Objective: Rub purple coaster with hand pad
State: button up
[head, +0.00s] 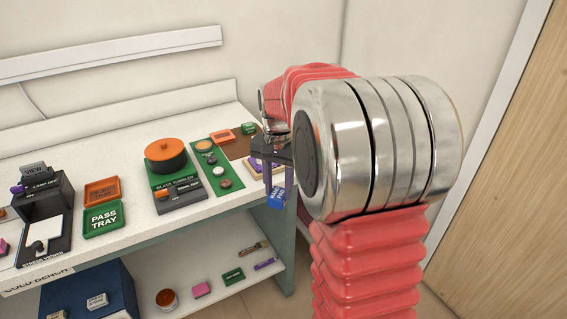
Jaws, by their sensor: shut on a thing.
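My gripper (278,186) points down at the right end of the bench and is shut on a blue block with white lettering, the hand pad (275,199). The pad hangs between the fingertips, in front of the bench's front edge in this view. I cannot tell how high it is above the bench. The purple coaster (254,165) shows as a purple edge with a pale surface, just left of and behind my gripper. The fingers and arm hide much of it, and contact between pad and coaster cannot be made out.
A brown board (237,148) and a green mat with round pieces (222,181) lie left of my gripper. Further left are the glass tumbler (168,157) with its orange lid and the green pass tray (103,219). A lower shelf (214,279) holds small items.

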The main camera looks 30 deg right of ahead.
jog(key=w+a+f+n, duration=0.3)
jog(key=a+f+n, duration=0.2)
jog(key=a, duration=0.4)
jog(key=w+a+f+n, duration=0.4)
jog(key=a+f+n, duration=0.2)
jog(key=a, duration=0.3)
jog(key=shift+w, duration=0.2)
